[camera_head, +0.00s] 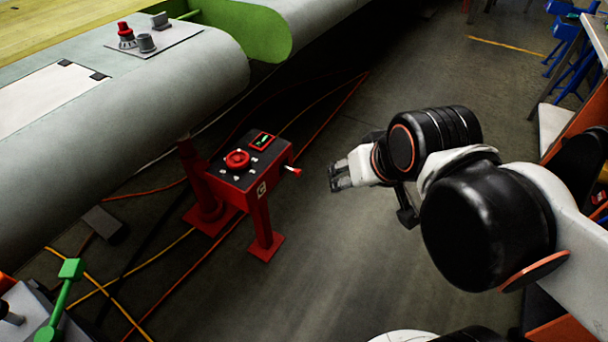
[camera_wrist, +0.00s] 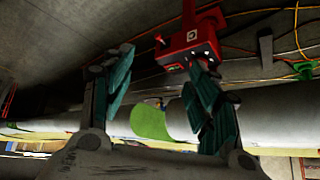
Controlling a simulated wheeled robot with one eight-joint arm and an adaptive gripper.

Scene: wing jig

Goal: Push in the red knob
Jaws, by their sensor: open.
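A red control box (camera_head: 232,187) stands on red legs on the floor. A round red knob (camera_head: 237,158) sits on its dark top panel, and a small red-tipped lever (camera_head: 294,171) sticks out of its right side. Another red knob (camera_head: 126,36) stands on a plate on the wing. My gripper (camera_head: 338,177) is right of the box, apart from it, open and empty. In the wrist view the box (camera_wrist: 192,42) appears upside down beyond my open fingers, partly behind the right one. The top panel's knob is not clear there.
The large grey wing (camera_head: 130,105) fills the left, with a green end piece (camera_head: 250,28). Orange and yellow cables (camera_head: 180,265) run over the floor around the box. A bench with orange sides (camera_head: 572,122) stands at the right. Floor between box and gripper is clear.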

